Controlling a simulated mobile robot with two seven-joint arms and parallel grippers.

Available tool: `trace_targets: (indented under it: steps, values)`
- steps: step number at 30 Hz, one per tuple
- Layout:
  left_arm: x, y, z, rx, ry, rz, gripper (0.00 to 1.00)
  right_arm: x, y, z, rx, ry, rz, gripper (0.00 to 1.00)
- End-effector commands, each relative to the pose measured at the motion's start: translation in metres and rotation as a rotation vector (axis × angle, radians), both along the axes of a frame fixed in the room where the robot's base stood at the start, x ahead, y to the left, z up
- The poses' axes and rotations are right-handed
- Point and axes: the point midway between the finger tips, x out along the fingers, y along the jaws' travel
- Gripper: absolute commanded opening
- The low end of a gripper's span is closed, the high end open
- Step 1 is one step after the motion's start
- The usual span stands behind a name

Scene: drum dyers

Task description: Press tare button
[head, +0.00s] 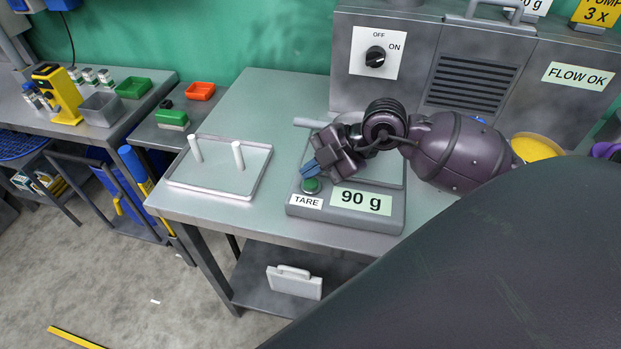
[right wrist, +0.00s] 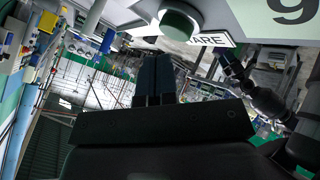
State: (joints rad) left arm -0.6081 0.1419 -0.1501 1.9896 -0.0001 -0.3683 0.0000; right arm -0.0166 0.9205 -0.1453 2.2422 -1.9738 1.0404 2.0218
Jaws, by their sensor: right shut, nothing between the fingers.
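The grey scale (head: 297,209) stands on the metal bench, and its display (head: 361,201) reads 90 g. The green round tare button (head: 311,186) is at its front left corner, above the white TARE label (head: 306,202). My right gripper (head: 309,169) is shut and empty, with its blue fingertips just behind the button in the head view. In the right wrist view the button (right wrist: 181,22) is at the top, close to the ends of the dark shut fingers (right wrist: 155,70). I cannot tell whether they touch it. My left gripper does not show in the head view.
A white tray (head: 263,170) with two upright pegs lies left of the scale. A grey cabinet (head: 425,40) with an ON/OFF knob (head: 375,56) stands behind. A yellow-filled bowl (head: 536,148) is at the right. Free bench lies between tray and scale.

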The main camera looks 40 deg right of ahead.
Motion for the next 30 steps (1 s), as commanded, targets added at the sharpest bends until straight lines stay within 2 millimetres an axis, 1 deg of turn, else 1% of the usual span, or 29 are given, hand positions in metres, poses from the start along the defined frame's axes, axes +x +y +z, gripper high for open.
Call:
trace_targets:
  steps: [30]
  values:
    - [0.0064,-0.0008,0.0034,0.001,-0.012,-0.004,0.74,-0.0001,0.0,0.0001,0.0,0.0,0.0,0.0]
